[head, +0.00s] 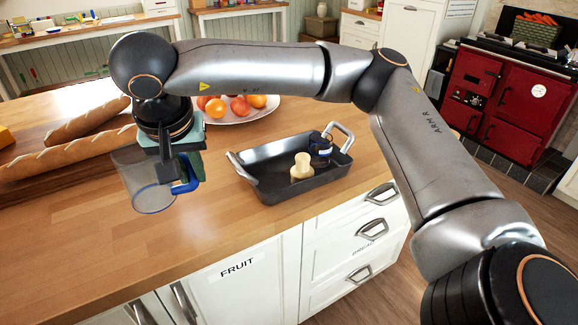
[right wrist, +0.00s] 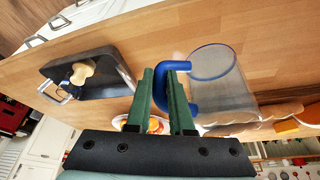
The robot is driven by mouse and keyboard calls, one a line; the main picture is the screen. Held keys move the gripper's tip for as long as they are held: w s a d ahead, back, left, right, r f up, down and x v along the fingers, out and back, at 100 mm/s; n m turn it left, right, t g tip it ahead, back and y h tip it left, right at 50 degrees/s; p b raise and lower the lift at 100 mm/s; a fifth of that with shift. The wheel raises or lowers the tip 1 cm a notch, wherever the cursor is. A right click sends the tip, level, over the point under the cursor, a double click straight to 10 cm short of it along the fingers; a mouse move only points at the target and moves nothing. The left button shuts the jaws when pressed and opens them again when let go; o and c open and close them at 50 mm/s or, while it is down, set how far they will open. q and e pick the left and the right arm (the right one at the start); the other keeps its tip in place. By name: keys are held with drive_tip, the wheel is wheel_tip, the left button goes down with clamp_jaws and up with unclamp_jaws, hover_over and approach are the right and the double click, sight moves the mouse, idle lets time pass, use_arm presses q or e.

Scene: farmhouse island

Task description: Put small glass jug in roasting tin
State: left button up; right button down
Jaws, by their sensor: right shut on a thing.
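The small glass jug (head: 148,187) is clear with a blue rim and a blue handle. My right gripper (head: 183,178) is shut on the jug's handle and holds it over the front left part of the island top. In the right wrist view the green fingers (right wrist: 169,92) close on the blue handle, and the jug (right wrist: 222,80) hangs to their right. The dark roasting tin (head: 262,174) with two metal handles stands to the right on the counter; it also shows in the right wrist view (right wrist: 108,85). My left gripper is not in view.
A pale wooden item (head: 302,167) and a small dark blue item (head: 321,146) are in the tin. A fruit plate (head: 257,113) stands behind it. Bread loaves (head: 62,160) lie at the left. The counter between jug and tin is clear.

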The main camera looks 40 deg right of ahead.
drive_tip(key=s+d+m+g+h, duration=0.1)
drive_tip(key=s+d+m, duration=0.3)
drive_tip(key=d, duration=0.3)
drive_tip(key=s+d+m+g+h, duration=0.1)
drive_tip(key=s+d+m, duration=0.3)
drive_tip(key=d, duration=0.4)
drive_tip(key=w+d+f+b, duration=0.2)
drive_tip(key=w+d+f, duration=0.1)
drive_tip(key=w+d+f+b, duration=0.3)
drive_tip(key=w, duration=0.1)
drive_tip(key=shift+w+d+f, duration=0.1)
drive_tip(key=shift+d+f, duration=0.25)
drive_tip(key=w+f, duration=0.1)
drive_tip(key=f, duration=0.1)
drive_tip(key=d+f, duration=0.1)
drive_tip(key=f, duration=0.1)
drive_tip(key=w+d+f, duration=0.1)
drive_tip(key=f, duration=0.1)
drive_tip(key=shift+w+d+f, duration=0.15)
drive_tip(key=shift+w, duration=0.2)
drive_tip(key=shift+f, duration=0.15)
